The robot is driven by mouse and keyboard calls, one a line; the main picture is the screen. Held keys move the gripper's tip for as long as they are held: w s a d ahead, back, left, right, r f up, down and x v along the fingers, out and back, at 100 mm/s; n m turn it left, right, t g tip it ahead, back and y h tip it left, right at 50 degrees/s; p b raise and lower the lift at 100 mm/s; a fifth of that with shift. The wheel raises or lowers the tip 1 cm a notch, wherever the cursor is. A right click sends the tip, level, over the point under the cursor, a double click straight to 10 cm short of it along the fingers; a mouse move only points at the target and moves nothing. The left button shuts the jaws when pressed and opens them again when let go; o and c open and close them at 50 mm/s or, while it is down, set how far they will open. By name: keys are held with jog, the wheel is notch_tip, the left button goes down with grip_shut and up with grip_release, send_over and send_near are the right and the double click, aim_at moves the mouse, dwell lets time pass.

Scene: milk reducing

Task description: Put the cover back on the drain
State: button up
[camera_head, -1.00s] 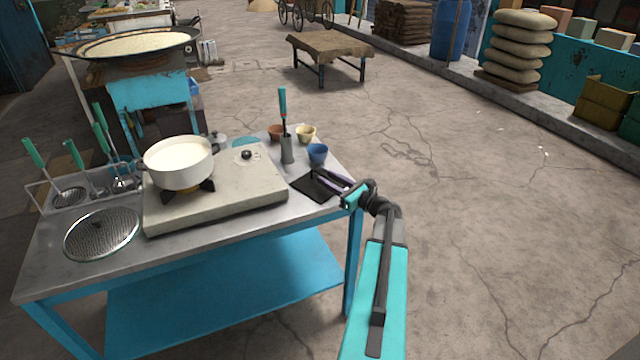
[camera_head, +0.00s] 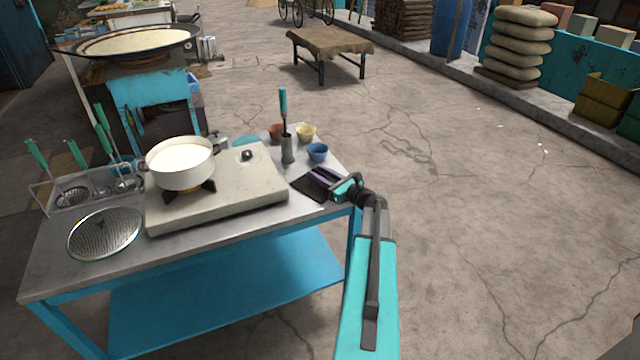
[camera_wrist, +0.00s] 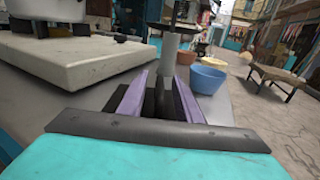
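A round perforated metal disc (camera_head: 104,235), which may be the drain cover, lies flat on the left front of the metal table (camera_head: 60,270). I cannot make out an open drain for certain. My gripper (camera_head: 315,176) is low over the table's right end, far from the disc, above a flat black patch (camera_head: 308,191). I cannot tell if that patch is a mat or an opening. In the wrist view, the purple fingers of my gripper (camera_wrist: 158,90) stand apart, with dark shapes between them and nothing clearly held.
A stove (camera_head: 235,195) with a white pot of milk (camera_head: 180,165) stands between my gripper and the disc. A tool holder (camera_head: 288,150), a blue bowl (camera_head: 317,152) and two small bowls are just behind my gripper. A rack of teal-handled utensils (camera_head: 90,180) stands at left.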

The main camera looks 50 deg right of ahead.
grip_shut()
jog(key=shift+r, duration=0.2)
jog(key=shift+r+b, duration=1.05)
jog(key=shift+r, duration=3.8)
